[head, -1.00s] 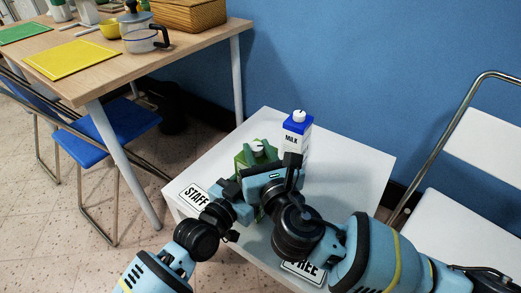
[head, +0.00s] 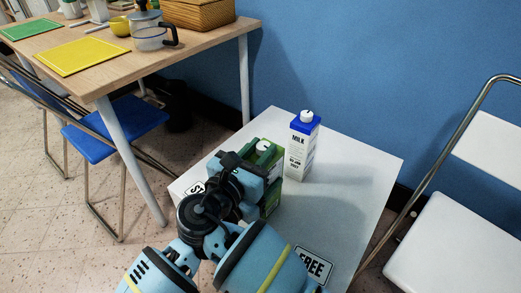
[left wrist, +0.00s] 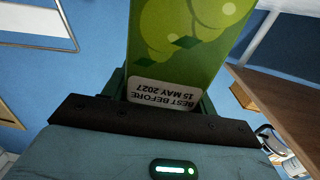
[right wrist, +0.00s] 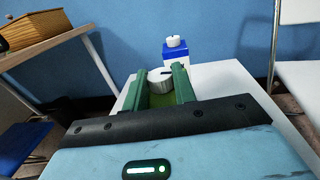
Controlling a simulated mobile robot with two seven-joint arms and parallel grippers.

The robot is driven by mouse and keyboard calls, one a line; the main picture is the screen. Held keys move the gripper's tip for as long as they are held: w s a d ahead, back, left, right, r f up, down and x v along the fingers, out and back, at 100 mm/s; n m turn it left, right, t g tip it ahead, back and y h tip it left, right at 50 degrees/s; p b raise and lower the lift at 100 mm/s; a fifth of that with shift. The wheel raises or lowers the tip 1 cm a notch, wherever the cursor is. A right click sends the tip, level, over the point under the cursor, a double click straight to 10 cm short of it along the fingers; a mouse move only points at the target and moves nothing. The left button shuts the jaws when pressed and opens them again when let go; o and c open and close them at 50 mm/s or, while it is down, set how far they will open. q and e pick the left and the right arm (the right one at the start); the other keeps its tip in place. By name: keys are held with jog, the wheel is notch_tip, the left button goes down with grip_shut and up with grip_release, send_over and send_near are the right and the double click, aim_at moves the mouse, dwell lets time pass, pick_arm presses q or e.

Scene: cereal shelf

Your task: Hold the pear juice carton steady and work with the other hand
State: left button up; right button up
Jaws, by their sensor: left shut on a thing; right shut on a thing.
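The pear juice carton (head: 270,204) is green and stands on the small white table, partly hidden by my right gripper. Its pear print and a "BEST BEFORE 15 MAY 2027" label show upside down in the left wrist view (left wrist: 185,45). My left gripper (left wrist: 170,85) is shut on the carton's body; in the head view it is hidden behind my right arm. My right gripper (head: 262,154) is at the carton's top, its green fingers on either side of the white ribbed cap (right wrist: 160,82), shut on it. Whether the cap is loose cannot be told.
A milk carton (head: 302,147) with a blue top stands just right of the juice carton. A "FREE" sign (head: 313,266) lies at the front of the white table (head: 355,185), whose right side is clear. A white chair (head: 445,235) stands at the right.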

jog(key=shift+w+d+m+g+h, duration=0.1)
jog(key=shift+m+g+h, duration=0.35)
jog(key=shift+h, duration=0.25)
jog(key=o, duration=1)
jog(key=shift+y, duration=0.3)
